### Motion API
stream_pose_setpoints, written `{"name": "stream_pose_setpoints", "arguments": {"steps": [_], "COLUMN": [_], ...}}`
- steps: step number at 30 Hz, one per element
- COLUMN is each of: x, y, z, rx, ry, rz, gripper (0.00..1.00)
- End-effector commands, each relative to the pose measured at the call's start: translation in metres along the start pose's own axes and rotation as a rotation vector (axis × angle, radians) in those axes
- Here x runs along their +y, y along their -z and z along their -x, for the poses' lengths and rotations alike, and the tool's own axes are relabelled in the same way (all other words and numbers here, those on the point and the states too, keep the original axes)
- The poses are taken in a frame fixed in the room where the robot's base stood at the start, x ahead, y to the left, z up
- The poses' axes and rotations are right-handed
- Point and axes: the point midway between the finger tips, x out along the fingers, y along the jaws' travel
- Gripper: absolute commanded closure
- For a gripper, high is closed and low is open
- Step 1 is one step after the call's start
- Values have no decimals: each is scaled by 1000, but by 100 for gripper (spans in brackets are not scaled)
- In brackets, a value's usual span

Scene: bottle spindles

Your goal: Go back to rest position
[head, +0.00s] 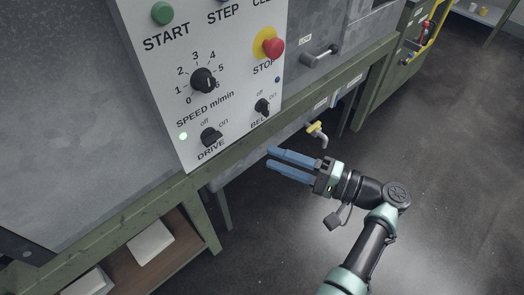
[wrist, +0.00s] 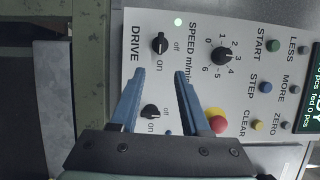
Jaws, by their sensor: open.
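My gripper (head: 271,158) is open and empty, with its two blue fingers apart. In the head view it hangs in front of the machine, to the right of the lower part of the white control panel (head: 232,62). The fingers appear clear of the panel. In the wrist view the fingertips (wrist: 160,74) show against the panel, between the black DRIVE knob (wrist: 160,43) and another black off/on knob (wrist: 150,111). The DRIVE knob also shows in the head view (head: 211,137). The second knob (head: 262,107), marked BELT, is partly readable there.
A red stop button (head: 273,48) on yellow and a black speed dial (head: 203,80) stick out from the panel. A green light (head: 183,136) is lit near DRIVE. A yellow-handled tap (head: 317,134) is near my gripper. Open dark floor (head: 440,150) lies to the right.

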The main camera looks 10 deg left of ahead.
Motion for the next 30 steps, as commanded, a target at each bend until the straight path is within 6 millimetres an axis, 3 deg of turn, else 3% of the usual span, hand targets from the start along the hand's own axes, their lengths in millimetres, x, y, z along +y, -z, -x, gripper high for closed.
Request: {"name": "stream_pose_setpoints", "arguments": {"steps": [20,26,30], "x": [-1,-12,-48], "y": [2,35,76], "z": [4,-6,-7], "rx": [5,112,287], "ry": [-15,-236,-459], "rz": [9,165,400], "gripper": [54,54,54]}}
